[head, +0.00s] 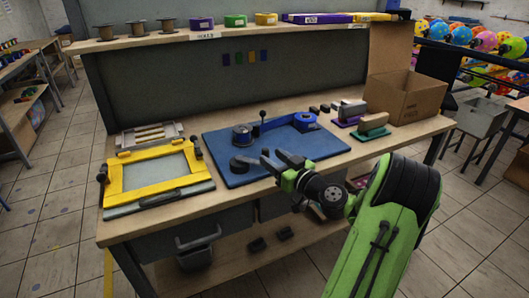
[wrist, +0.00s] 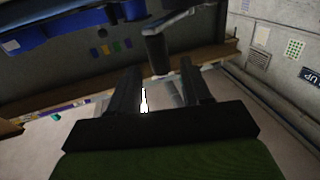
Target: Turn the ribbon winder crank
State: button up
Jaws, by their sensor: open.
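The ribbon winder stands on a blue board (head: 222,172), with a dark blue spool (head: 242,135) at the left, a blue spool (head: 304,121) at the right and blue ribbon (head: 275,124) between them. The wrist view shows a crank with a grey arm (wrist: 182,20) and a black cylindrical grip (wrist: 158,52). My gripper (head: 272,162) is open over the board's front part, in front of the winder. In the wrist view, the grip lies ahead of my gripper (wrist: 158,78), lined up with the gap between the fingers. I cannot tell whether the grip touches a finger.
A yellow screen frame (head: 155,195) lies left on the workbench (head: 225,217). A shelf (head: 225,37) with spools and small boxes runs above the back.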

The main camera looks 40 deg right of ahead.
aim_at(268, 154)
jog(key=w, duration=0.4)
jog(key=shift+w+d, duration=0.15)
grip_shut()
